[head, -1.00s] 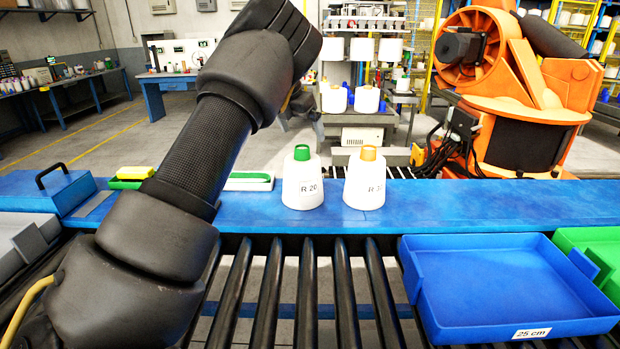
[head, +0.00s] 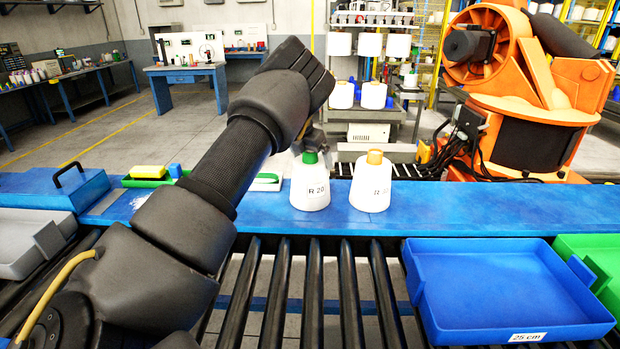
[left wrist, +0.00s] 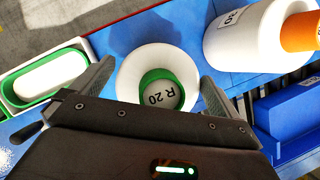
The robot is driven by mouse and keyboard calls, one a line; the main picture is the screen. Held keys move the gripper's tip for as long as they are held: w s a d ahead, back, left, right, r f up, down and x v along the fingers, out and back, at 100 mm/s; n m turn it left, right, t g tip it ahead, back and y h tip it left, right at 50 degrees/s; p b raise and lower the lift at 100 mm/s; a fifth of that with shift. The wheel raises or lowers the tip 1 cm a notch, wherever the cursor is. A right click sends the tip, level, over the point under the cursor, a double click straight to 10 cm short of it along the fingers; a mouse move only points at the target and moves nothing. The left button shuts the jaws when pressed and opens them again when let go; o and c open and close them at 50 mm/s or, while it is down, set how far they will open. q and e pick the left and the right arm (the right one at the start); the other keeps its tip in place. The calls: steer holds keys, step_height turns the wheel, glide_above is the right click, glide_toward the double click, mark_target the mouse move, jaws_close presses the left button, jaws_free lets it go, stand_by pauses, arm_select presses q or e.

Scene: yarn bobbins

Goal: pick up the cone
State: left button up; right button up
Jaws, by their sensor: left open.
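A white cone with a green tip, marked R 20 (head: 310,190), stands upright on the blue bench. A second white cone with an orange tip (head: 370,190) stands to its right. In the left wrist view, the green-tipped cone (left wrist: 128,82) lies between the spread fingers of my left gripper (left wrist: 158,88), seen from above. The gripper is open, and I cannot tell whether a finger touches the cone. The orange-tipped cone (left wrist: 240,38) is at the upper right there. In the head view my left arm's end is above and behind the green-tipped cone. My right gripper is out of view.
The blue bench (head: 450,208) is clear right of the cones. A blue tray marked 25 cm (head: 515,338) and a green tray (head: 603,290) sit in front at right. Black rollers (head: 312,290) run below. A green tray with a yellow block (head: 148,172) is left, partly behind my arm.

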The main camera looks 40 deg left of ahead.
arm_select(q)
steer(key=shift+w+f, duration=0.1)
steer(key=shift+d, duration=0.15)
steer(key=shift+s+r, duration=0.2)
steer(key=shift+c, duration=1.1)
steer(key=shift+w, duration=0.1)
steer(key=c, duration=1.3)
